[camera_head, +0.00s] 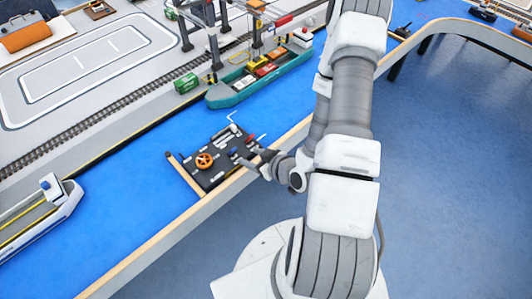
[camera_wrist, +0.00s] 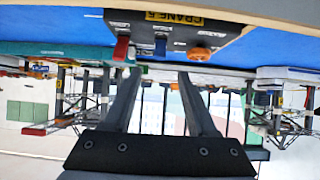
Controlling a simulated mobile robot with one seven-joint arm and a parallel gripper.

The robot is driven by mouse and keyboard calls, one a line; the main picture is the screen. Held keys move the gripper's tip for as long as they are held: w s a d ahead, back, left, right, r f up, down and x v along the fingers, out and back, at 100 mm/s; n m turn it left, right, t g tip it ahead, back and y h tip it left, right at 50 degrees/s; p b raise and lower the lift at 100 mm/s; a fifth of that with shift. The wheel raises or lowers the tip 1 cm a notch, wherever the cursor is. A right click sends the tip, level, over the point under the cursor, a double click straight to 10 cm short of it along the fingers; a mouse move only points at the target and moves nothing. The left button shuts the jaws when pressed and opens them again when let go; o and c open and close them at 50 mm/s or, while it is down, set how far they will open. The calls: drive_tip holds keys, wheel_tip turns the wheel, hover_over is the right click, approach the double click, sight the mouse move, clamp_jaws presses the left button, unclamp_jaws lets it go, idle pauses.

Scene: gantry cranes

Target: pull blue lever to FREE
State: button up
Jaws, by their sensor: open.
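A black control panel (camera_head: 212,172) lies on the blue surface beside the wooden rail, with an orange handwheel (camera_head: 204,160) on it. The blue lever (camera_head: 233,151) is on the panel's right part and also shows in the wrist view (camera_wrist: 160,46). A red lever (camera_wrist: 121,48) sits beside it there. My gripper (camera_head: 254,159) is at the panel's right edge, close to the levers. In the wrist view my gripper (camera_wrist: 158,75) has its fingers apart, with nothing between them; the blue lever appears just beyond the tips, between their lines. The FREE marking is not readable.
A teal ship (camera_head: 238,92) with containers floats behind the panel, under gantry cranes (camera_head: 211,40). A wooden rail (camera_head: 215,192) runs along the near edge of the blue surface. Another ship (camera_head: 45,215) is at left. The blue surface left of the panel is clear.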

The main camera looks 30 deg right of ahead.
drive_tip(key=p+v, duration=0.6)
drive_tip(key=shift+s+r, duration=0.25)
drive_tip(key=shift+s, duration=0.05)
idle(3.2)
